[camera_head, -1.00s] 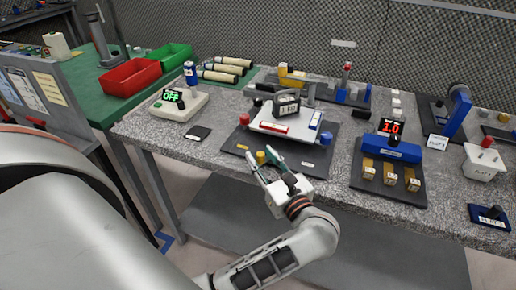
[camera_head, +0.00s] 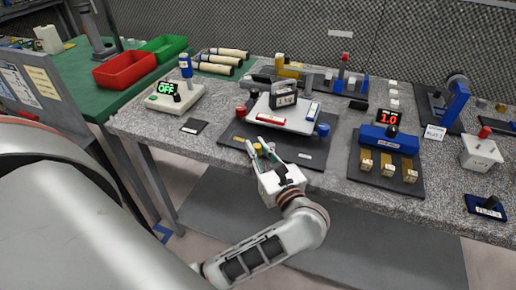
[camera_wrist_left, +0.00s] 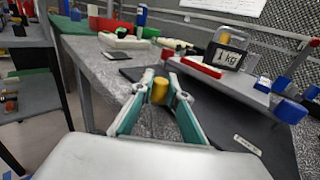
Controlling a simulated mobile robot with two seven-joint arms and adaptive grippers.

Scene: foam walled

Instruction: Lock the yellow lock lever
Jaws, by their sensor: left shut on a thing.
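The yellow lock lever (camera_head: 258,148) is a small yellow knob at the front edge of a dark base plate (camera_head: 310,160). It also shows in the left wrist view (camera_wrist_left: 159,90), between the two fingertips. My left gripper (camera_head: 262,150) reaches in from the front and is shut on the knob, with a finger on either side. The fingers (camera_wrist_left: 158,98) are grey-green with pale tips. The lower part of the lever is hidden by the gripper. My right gripper is not in view.
A white platform (camera_head: 284,119) with a 1 kg weight (camera_head: 284,94) stands just behind the lever, with red (camera_head: 241,111) and blue (camera_head: 323,130) knobs at its sides. A blue device (camera_head: 388,139) reading 1.0 stands to the right. A black pad (camera_head: 194,126) lies left.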

